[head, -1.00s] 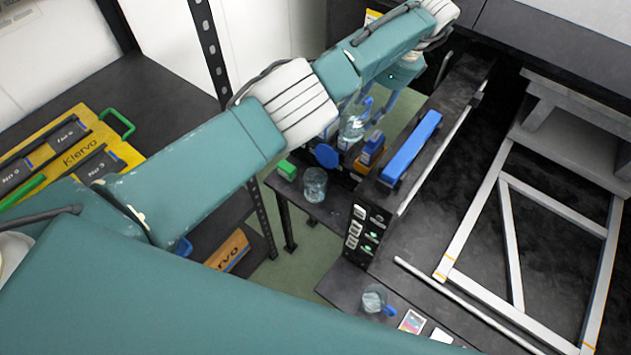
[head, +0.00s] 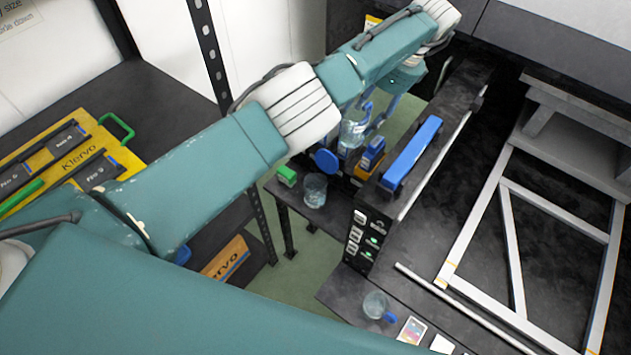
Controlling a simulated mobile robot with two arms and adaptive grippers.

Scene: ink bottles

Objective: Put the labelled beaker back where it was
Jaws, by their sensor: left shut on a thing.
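My left gripper (head: 371,122) hangs below the end of the teal arm, at the upper middle of the head view. It is shut on a clear glass beaker (head: 353,131) with some blue on it, which looks upright. Any label on it is too small to read. I cannot tell whether its base touches the surface below. A second clear beaker (head: 315,190) stands on the dark bench (head: 328,217), below and left of the gripper. A clear beaker with a blue handle (head: 376,305) stands lower down on a dark ledge. My right gripper is not in view.
Close around the held beaker are a blue round lid (head: 327,161), a blue-and-orange box (head: 371,153) and a green block (head: 287,174). A dark rack with a blue bar (head: 412,153) rises just to the right. Coloured cards (head: 412,330) lie on the lower ledge.

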